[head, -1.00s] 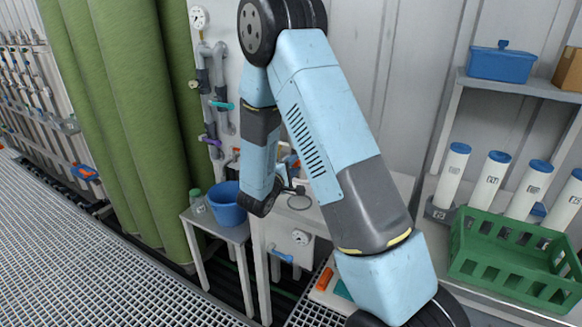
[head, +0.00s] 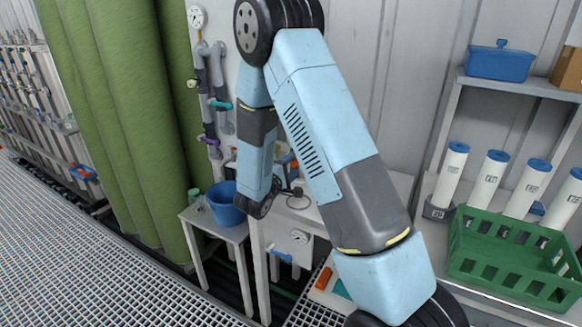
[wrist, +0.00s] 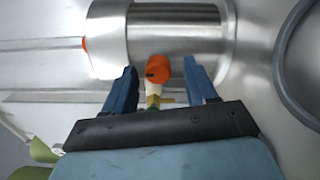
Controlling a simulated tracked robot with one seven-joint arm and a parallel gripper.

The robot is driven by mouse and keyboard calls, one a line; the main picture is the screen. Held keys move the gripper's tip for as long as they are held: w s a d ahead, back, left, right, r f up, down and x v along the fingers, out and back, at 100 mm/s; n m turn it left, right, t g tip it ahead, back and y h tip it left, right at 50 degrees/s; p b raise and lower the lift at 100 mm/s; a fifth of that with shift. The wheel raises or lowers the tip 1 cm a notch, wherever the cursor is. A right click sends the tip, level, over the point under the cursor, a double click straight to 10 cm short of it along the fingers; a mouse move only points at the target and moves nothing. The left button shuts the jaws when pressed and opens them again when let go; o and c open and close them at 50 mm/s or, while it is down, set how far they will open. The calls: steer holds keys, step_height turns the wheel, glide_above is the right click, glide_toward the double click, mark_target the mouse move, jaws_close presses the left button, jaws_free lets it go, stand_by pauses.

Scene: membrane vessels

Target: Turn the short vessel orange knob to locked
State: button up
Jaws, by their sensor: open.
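In the wrist view a shiny metal vessel (wrist: 185,35) lies across the top of the picture. An orange knob (wrist: 158,68) with a dark mark stands at its near side, above a pale stem and a small brass-coloured part (wrist: 155,100). My gripper (wrist: 161,72) is open, with one blue finger to the left of the knob and one to the right. In the head view my arm hides most of the vessel and the gripper is not clearly seen.
A grey ring (wrist: 290,60) lies right of the vessel. In the head view a blue bucket (head: 226,208) stands on a small table left of my wrist. A green crate (head: 515,262) and white capped tubes (head: 492,178) are at the right. Pipes with valves (head: 215,100) rise behind.

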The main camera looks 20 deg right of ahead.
steer(key=v, duration=1.3)
steer(key=s+d+r+m+g+y, duration=0.1)
steer(key=s+d+r+m+g, duration=0.7)
steer(key=s+d+r+g, duration=0.55)
steer(key=s+a+r+m+t+y, duration=0.3)
steer(key=s+r+t+y, duration=0.3)
steer(key=s+r+y, duration=0.3)
steer(key=s+a+y, duration=0.1)
steer(key=s+y, duration=0.1)
steer(key=s, duration=0.1)
steer(key=shift+s+r+y, duration=0.15)
steer(key=shift+y, duration=0.25)
